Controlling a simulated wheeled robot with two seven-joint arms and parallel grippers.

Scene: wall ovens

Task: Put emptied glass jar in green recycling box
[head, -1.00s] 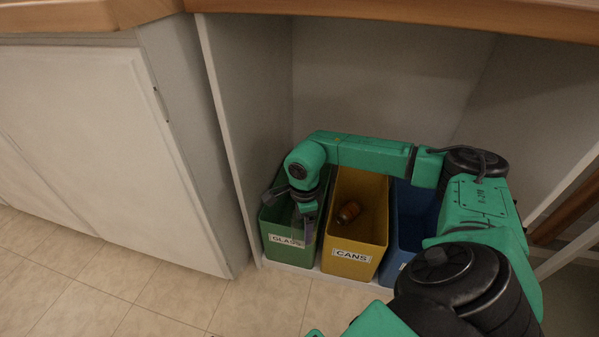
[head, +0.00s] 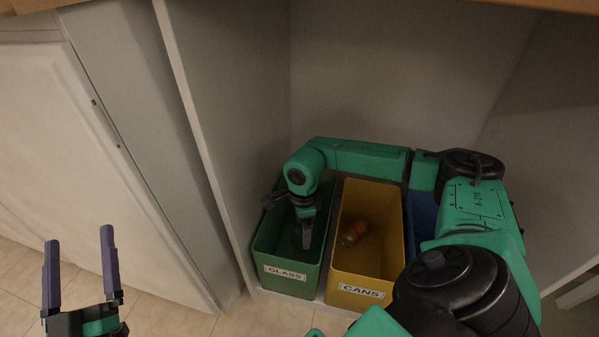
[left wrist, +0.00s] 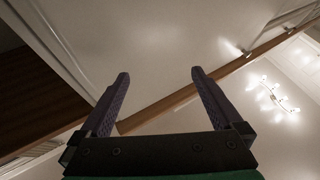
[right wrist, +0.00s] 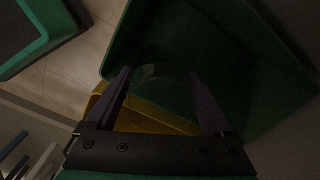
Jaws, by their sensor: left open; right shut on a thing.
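The green recycling box (head: 280,287), labelled GLASS, stands at the left of the row in the open cabinet. My right gripper (head: 306,236) reaches down into it. In the right wrist view its fingers are shut on the glass jar (right wrist: 162,73), a dim, see-through shape against the green walls. The jar cannot be made out in the head view. How far it is above the box floor cannot be told. My left gripper (head: 79,237) is open and empty at the lower left, in front of the white cabinet door; in the left wrist view its fingers are apart.
The cabinet side panel (head: 200,130) rises left of the green box.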

